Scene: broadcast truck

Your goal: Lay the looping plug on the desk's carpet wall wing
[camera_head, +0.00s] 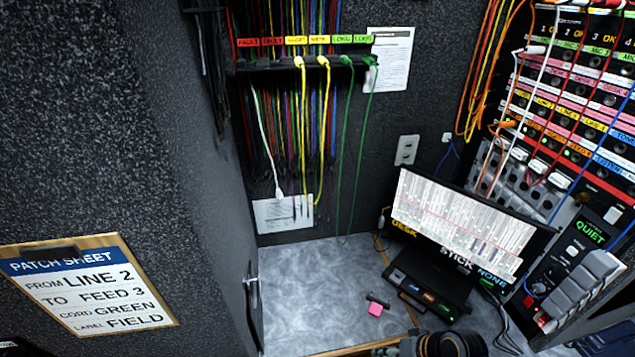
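I cannot tell for certain which plug is the looping plug. A small black piece with a pink block (375,308) lies on the grey desk top (305,290). A white plug (279,192) hangs on a white cord below the patch strip, in front of a paper sheet. Yellow plugs (299,62) and green plugs (345,60) sit in the labelled strip, their cords hanging down. Dark speckled carpet covers the wall (100,130) at left, and a narrow panel (215,220) stands beside the desk. I make out neither gripper's fingertips.
A tilted screen (455,225) stands on a black base with coloured buttons at the desk's right. A rack (570,120) with patched cords rises behind it. A framed patch sheet (90,285) is at lower left. Dark, cut-off shapes (445,345) fill the bottom edge. The desk's left half is clear.

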